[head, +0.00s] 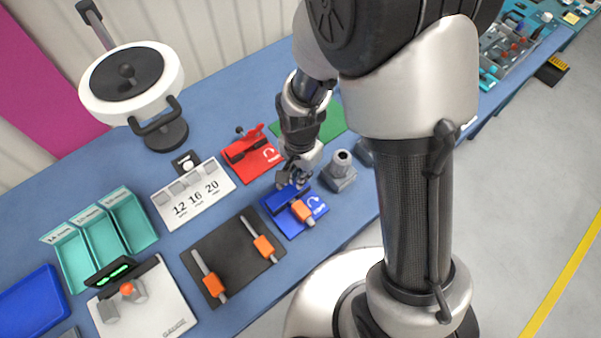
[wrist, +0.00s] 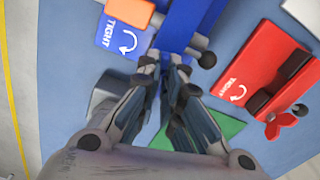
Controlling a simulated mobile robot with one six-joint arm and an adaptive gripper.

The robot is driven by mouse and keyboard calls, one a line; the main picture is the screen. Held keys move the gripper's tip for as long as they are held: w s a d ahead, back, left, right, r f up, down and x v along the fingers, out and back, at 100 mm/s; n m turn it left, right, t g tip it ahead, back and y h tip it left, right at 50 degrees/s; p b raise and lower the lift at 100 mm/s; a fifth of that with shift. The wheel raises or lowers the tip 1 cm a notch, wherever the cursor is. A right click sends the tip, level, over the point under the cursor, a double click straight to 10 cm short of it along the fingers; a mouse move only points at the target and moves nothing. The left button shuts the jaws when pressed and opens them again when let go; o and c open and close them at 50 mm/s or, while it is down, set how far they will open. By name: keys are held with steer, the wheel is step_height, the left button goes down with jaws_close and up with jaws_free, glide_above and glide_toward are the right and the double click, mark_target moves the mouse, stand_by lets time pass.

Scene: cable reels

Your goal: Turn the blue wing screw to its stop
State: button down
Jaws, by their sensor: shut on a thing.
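The blue fixture (head: 283,198) stands on a blue plate (head: 316,206) marked with a turn arrow. In the wrist view the plate (wrist: 110,38) reads TIGHT beside its curved arrow, and the blue clamp body (wrist: 190,22) runs to the top edge. My gripper (head: 294,180) is lowered at the fixture's back edge. In the wrist view my gripper (wrist: 164,66) has its fingertips close together at the end of the clamp, shut on the blue wing screw. The fingers hide nearly all of the screw, so its angle cannot be told.
A rod with a black ball end (wrist: 207,60) sticks out close to the fingertips. An orange block (head: 303,212) sits on the blue plate. The red fixture (head: 246,150) with a red wing screw (wrist: 280,125) and a grey socket post (head: 341,170) stand nearby.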

steer(key=shift+m, duration=1.1)
steer(key=c, duration=1.8)
jaws_free()
steer(key=shift+o, duration=0.2)
step_height(320, 180, up, 12)
